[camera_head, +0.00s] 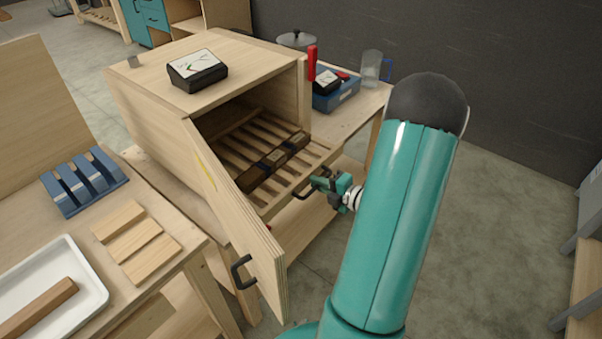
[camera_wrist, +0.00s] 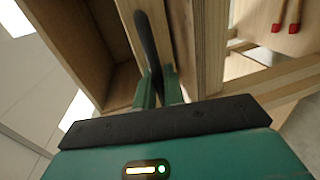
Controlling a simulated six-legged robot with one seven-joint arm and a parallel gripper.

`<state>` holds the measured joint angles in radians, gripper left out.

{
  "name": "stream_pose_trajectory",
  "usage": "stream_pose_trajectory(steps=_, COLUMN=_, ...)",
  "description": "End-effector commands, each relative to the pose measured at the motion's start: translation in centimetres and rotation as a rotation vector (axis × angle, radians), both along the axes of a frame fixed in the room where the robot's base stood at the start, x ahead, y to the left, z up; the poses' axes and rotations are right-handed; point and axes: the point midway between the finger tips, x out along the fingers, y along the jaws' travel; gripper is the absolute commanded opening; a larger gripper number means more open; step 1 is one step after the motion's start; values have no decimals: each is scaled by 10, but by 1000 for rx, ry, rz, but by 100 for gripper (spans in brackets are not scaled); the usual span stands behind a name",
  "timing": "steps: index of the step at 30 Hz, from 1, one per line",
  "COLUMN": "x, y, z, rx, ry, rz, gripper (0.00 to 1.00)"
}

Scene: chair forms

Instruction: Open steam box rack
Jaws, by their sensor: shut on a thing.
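The steam box (camera_head: 210,110) is a plywood box on a wooden table, with its hinged door (camera_head: 235,215) swung open toward me. Inside lies the slatted wooden rack (camera_head: 285,135), whose front edge reaches to about the box's mouth or a little past it. My gripper (camera_head: 318,186) is at the rack's front, shut on the black rack handle (camera_head: 303,192). The wrist view shows the handle (camera_wrist: 148,42) between the green fingers (camera_wrist: 158,92). The handle's far end is partly hidden.
A black gauge (camera_head: 198,69) sits on the box top. A blue tray (camera_head: 336,93), a glass jug (camera_head: 371,66) and a pot (camera_head: 296,40) stand behind. At left are a blue slotted holder (camera_head: 84,181) and a white tray (camera_head: 92,274).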

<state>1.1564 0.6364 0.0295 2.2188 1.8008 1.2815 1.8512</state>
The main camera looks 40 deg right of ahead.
Motion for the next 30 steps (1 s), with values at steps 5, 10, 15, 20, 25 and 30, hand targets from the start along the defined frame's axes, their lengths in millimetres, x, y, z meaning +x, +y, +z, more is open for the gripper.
stream_pose_trajectory(steps=5, x=-25, y=-2, z=0, rx=1, ry=-1, rz=4, gripper=0)
stream_pose_trajectory(steps=10, x=-36, y=-3, z=0, rx=1, ry=-2, rz=6, gripper=0)
stream_pose_trajectory(steps=15, x=-39, y=-3, z=0, rx=1, ry=-2, rz=6, gripper=0)
stream_pose_trajectory(steps=20, x=-38, y=-3, z=0, rx=2, ry=-2, rz=7, gripper=0)
stream_pose_trajectory(steps=25, x=-38, y=-4, z=0, rx=1, ry=-2, rz=6, gripper=16)
stream_pose_trajectory(steps=30, x=-38, y=-4, z=0, rx=1, ry=-1, rz=4, gripper=16)
